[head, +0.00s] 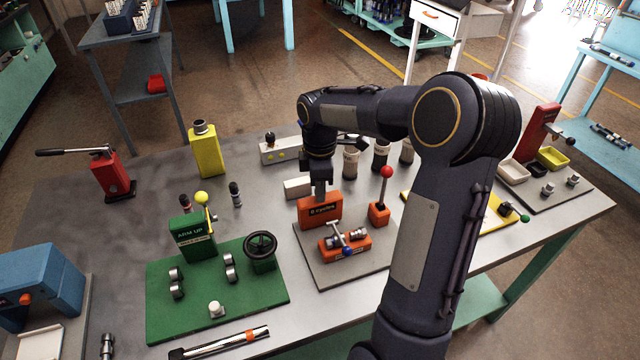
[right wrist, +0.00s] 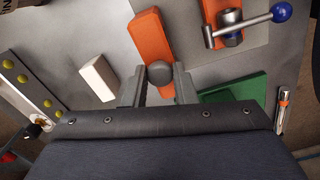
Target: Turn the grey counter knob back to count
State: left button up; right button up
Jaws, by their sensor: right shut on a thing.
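The orange counter box (head: 320,213), with a dark "cycles" label on its front, stands upright on a grey plate. My right gripper (head: 320,188) points down at its top from behind. In the right wrist view the round grey knob (right wrist: 160,73) sits at the end of the orange box (right wrist: 150,38). The fingers of my right gripper (right wrist: 159,84) are on either side of the knob and shut on it. In the head view the fingers hide the knob. My left gripper is not in view.
In front of the counter is an orange clamp block with a blue-ended lever (head: 347,251). A red-ball lever (head: 386,172) stands to the right. A white block (head: 297,188) is close by on the left. A green plate (head: 160,310) carries a handwheel (head: 260,245).

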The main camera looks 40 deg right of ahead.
dwell(0.4)
jog(key=o, duration=1)
jog(key=shift+r, duration=0.1)
notch_tip(320, 180, up, 7)
jog(key=shift+r, duration=0.3)
